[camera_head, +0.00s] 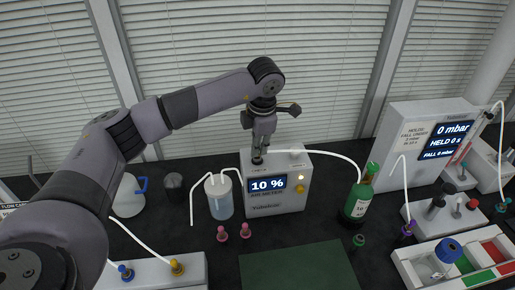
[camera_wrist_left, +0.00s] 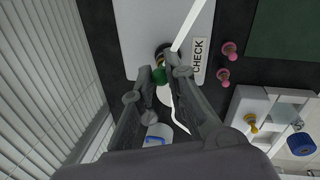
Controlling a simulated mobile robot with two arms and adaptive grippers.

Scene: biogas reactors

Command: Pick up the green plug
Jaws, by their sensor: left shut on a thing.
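My left gripper (camera_head: 258,153) reaches down to the top of the white meter box (camera_head: 262,205) that reads 10 %. In the left wrist view, its fingers (camera_wrist_left: 160,75) are shut on a small green plug (camera_wrist_left: 159,77). The plug is close to a dark round port with a yellow ring (camera_wrist_left: 166,52) beside a CHECK label. I cannot tell whether the plug still touches the port. In the head view the fingers mostly hide the plug. My right gripper is not in view.
A thin white tube runs from the box to a green bottle (camera_head: 358,195). A beaker (camera_head: 220,200) stands left of the box, with two pink plugs (camera_head: 222,234) in front. A green mat (camera_head: 298,268) lies in front. A white tray (camera_head: 412,272) is at right.

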